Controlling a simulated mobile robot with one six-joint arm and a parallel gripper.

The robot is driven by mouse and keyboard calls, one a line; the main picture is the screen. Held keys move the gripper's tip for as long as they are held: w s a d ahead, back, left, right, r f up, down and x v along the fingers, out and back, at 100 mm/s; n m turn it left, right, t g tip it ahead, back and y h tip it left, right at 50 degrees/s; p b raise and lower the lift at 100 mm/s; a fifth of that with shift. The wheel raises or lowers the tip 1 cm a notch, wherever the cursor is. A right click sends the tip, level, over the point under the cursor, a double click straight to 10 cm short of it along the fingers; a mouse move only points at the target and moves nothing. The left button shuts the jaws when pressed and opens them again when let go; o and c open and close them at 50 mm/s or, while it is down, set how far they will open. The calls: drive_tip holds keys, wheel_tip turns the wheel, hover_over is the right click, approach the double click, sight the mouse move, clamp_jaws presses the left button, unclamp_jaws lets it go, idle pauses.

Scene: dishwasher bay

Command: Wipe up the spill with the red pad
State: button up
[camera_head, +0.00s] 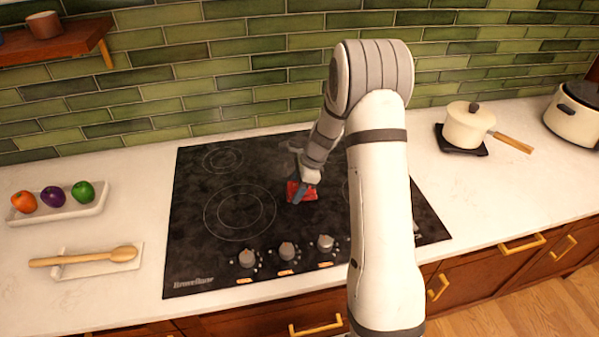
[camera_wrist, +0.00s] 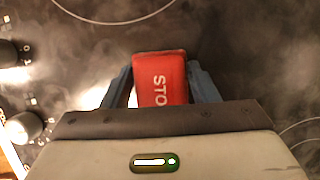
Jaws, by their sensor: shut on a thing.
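The red pad (camera_wrist: 161,75) has white lettering, of which "STO" shows in the wrist view. My gripper (camera_wrist: 161,82) is shut on it, with a blue-grey finger on each side. In the head view the red pad (camera_head: 301,191) is at or just over the middle of the black cooktop (camera_head: 190,235), under my gripper (camera_head: 298,194). I cannot tell whether the pad touches the glass. Hazy grey smears show on the cooktop in both views. I cannot tell which of them is the spill. My arm hides the right part of the cooktop.
Several knobs (camera_head: 287,251) stand up along the cooktop's front edge. A tray (camera_head: 88,211) with coloured vegetables and a spoon rest (camera_head: 100,267) with a wooden spoon (camera_head: 90,257) are at left. A cream pot (camera_head: 466,127) and a cooker (camera_head: 574,115) stand at right. A shelf (camera_head: 60,44) hangs upper left.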

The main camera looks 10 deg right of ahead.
drive_tip(key=shift+w+d, duration=0.6)
drive_tip(key=shift+w, duration=0.25)
drive_tip(key=d, duration=0.3)
drive_tip(key=shift+s+d, duration=0.15)
drive_tip(key=shift+s, duration=0.1)
drive_tip(key=shift+d+r+p, duration=0.15)
drive_tip(key=shift+r+p, duration=0.2)
drive_tip(key=shift+p, duration=0.05)
drive_tip(key=shift+r+p, duration=0.3)
drive_tip(key=shift+r, duration=0.65)
drive_tip(key=shift+s+r+p, duration=0.1)
drive_tip(key=shift+r+p, duration=0.4)
drive_tip(key=shift+r, duration=0.25)
drive_tip(key=shift+r+p, duration=1.5)
drive_tip(key=shift+r, duration=0.6)
